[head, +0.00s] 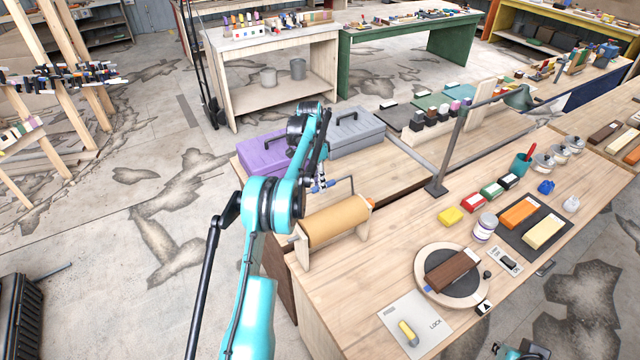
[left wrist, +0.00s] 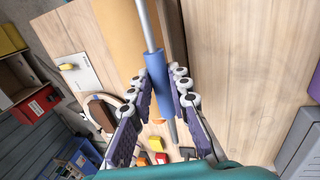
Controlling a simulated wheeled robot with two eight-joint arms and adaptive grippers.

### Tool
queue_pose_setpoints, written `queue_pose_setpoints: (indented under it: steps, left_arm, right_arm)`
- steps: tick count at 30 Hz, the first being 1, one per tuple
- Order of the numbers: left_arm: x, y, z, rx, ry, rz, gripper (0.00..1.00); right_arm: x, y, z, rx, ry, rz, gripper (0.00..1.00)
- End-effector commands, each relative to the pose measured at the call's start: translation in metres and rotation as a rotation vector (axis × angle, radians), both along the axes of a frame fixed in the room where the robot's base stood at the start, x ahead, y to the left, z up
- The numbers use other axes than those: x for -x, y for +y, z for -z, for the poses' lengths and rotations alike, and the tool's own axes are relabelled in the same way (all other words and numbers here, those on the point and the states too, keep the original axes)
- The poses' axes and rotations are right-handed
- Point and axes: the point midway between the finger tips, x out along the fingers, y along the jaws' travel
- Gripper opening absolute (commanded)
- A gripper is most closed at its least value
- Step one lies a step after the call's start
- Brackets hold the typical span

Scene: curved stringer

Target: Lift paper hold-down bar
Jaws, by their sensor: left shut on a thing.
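The paper roll (head: 337,220), tan and lying between wooden end supports, sits on the near left part of the workbench. The hold-down bar (head: 343,181) shows as a thin bent rod behind and above the roll. In the left wrist view the bar is a grey metal rod with a blue sleeve (left wrist: 157,75), beside the tan paper (left wrist: 115,30). My left gripper (head: 321,184) is at the bar; its purple-padded fingers (left wrist: 160,97) are closed on both sides of the blue sleeve. What seems to be my right gripper (head: 498,349) is at the bottom edge, mostly cut off.
A purple toolbox (head: 262,155) and a grey toolbox (head: 357,140) stand behind the roll. A lamp post (head: 448,155) rises right of it. A round turntable (head: 428,283) with a brown block and a card (head: 392,318) lie at front right. Bare wood lies between roll and lamp.

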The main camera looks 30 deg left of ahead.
Motion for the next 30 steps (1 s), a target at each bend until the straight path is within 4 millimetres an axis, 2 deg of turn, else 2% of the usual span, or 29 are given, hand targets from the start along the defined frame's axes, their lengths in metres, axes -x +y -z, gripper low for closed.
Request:
queue_pose_setpoints:
  steps: [1,10,11,13,30]
  left_arm:
    - [-0.0020,0.0091,-0.0009,-0.013,-0.013,-0.010,0.00]
    - [-0.0017,0.0096,-0.0014,-0.013,-0.012,-0.011,0.00]
    - [-0.0017,0.0097,-0.0015,-0.013,-0.012,-0.011,0.20]
    - [-0.0013,0.0098,-0.0014,-0.013,-0.010,-0.012,0.39]
    - [-0.0017,0.0055,-0.0002,-0.008,-0.009,-0.007,0.39]
  right_arm:
    - [0.0000,0.0000,-0.0006,0.000,0.000,0.000,0.00]
    - [0.0000,0.0000,-0.0007,0.000,0.000,0.000,0.00]
    - [0.0000,0.0000,-0.0007,0.000,0.000,0.000,0.00]
    - [0.0000,0.0000,-0.0007,0.000,0.000,0.000,0.00]
    - [0.0000,0.0000,-0.0003,0.000,0.000,0.000,0.00]
